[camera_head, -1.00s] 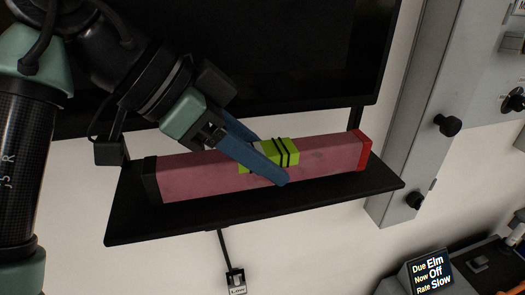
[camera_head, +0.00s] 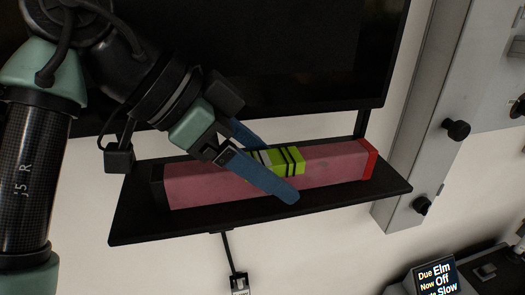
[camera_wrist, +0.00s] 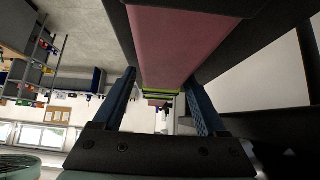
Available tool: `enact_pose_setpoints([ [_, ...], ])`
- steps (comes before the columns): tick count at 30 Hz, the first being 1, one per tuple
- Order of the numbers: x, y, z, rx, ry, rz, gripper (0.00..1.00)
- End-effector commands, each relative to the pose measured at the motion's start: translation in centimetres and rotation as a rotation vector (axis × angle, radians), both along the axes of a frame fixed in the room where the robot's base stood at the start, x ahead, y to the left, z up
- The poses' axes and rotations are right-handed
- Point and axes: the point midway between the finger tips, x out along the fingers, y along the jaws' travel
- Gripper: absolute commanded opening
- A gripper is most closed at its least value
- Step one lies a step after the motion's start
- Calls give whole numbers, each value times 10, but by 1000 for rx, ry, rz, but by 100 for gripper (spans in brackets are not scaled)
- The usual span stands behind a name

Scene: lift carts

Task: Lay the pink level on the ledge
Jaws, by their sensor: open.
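The pink level (camera_head: 215,181) is a long bar with a dark left end, a red right end and a lime-green middle band. It lies lengthwise on the black ledge (camera_head: 140,226) under the dark screen. My gripper (camera_head: 276,170) is open, its blue fingers on either side of the level near the green band. The near finger covers part of the level's front; the far fingertip is hidden behind it. In the wrist view, the level (camera_wrist: 180,42) runs above and between the spread fingers of my gripper (camera_wrist: 160,84).
A large dark screen (camera_head: 300,60) stands right behind the ledge. A grey panel with black knobs (camera_head: 456,130) is to the right. A small display (camera_head: 436,279) stands at the lower right. A cable hangs below the ledge.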

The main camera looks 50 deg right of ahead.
Motion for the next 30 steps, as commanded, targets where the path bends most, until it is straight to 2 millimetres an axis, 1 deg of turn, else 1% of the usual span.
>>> enact_pose_setpoints([
  [5,6,8,9,-2,-1,2,75],
  [8,13,19,22,-2,-3,3,75],
  [12,24,38,46,2,-2,5,75],
  [21,40,65,82,2,-3,4,75],
  [25,45,72,91,0,0,3,75],
  [30,47,76,94,-2,0,1,75],
])
